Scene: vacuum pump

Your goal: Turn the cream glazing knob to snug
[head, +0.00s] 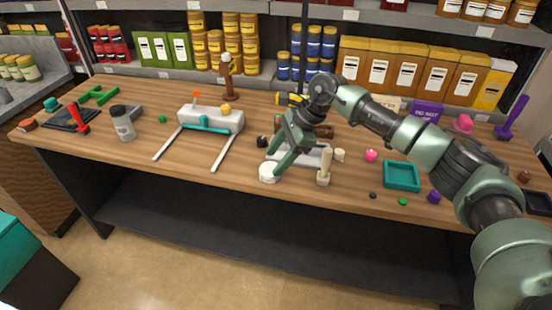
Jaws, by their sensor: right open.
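A pale grey block (313,156) lies on the wooden table near the middle, partly hidden by my right gripper. Several cream pieces are around it: a round cream knob-like disc (269,173) at its front left, an upright cream handle-shaped piece (324,166) at its front, and a small cream knob (340,155) at its right. I cannot tell for sure which is the glazing knob. My right gripper (276,157) is open, pointing down just above and behind the round disc. Contact with the disc cannot be made out. My left gripper is out of view.
A white unit with two rails (211,119) stands left of my right gripper. A grey bottle (122,124) and a red-handled tool (79,119) are farther left. A teal tray (402,176) and small coloured pieces lie to the right. Stocked shelves line the back.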

